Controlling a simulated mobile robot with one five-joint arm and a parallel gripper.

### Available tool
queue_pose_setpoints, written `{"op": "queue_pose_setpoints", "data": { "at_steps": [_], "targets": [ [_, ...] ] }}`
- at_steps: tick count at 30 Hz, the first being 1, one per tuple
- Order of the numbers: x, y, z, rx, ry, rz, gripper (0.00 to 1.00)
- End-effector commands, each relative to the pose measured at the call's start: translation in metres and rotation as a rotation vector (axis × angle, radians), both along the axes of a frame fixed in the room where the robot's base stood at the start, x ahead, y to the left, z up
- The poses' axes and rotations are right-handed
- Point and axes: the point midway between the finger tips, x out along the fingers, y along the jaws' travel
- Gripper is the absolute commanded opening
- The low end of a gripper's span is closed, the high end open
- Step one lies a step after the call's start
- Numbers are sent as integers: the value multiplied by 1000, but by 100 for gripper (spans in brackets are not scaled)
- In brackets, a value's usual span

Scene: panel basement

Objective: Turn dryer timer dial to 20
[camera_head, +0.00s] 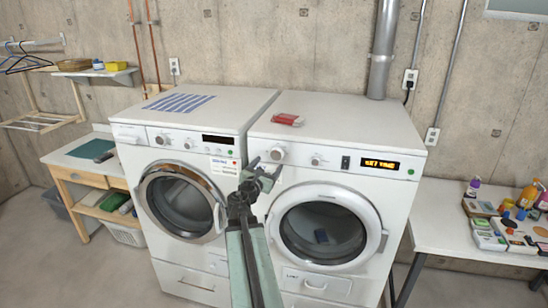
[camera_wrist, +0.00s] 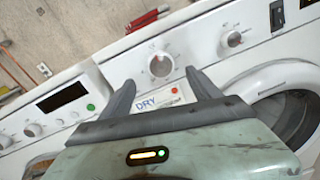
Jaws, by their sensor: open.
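The dryer is the right-hand white machine (camera_head: 405,170), with a round glass door and a lit amber display (camera_head: 379,164) that seems to read "SET TIME". A large white dial (camera_head: 278,153) sits at the left end of its panel; it also shows in the wrist view (camera_wrist: 160,63). Its numbers and setting are too small to read. My gripper (camera_head: 264,170) is in front of the panel, just below the large dial. In the wrist view, my open fingers (camera_wrist: 163,88) point at the dial, one to each lower side, with nothing between them but a "DRY" label (camera_wrist: 158,101) behind.
A smaller dial (camera_head: 315,160) and a dark switch (camera_head: 345,162) lie right of the large dial. A second white machine (camera_head: 150,185) stands close on the left. A red item (camera_head: 288,120) lies on the dryer top. A cluttered table (camera_head: 440,215) stands at right.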

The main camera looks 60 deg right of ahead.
Motion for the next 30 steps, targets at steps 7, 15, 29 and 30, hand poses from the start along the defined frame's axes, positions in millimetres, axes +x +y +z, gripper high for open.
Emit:
{"op": "queue_pose_setpoints", "data": {
  "at_steps": [7,15,29,30],
  "targets": [
    [11,-41,0,2,-3,-2,72],
    [18,-71,0,2,-4,0,72],
    [18,-73,0,3,-4,1,10],
    [18,-72,0,3,-5,1,10]
  ]
}}
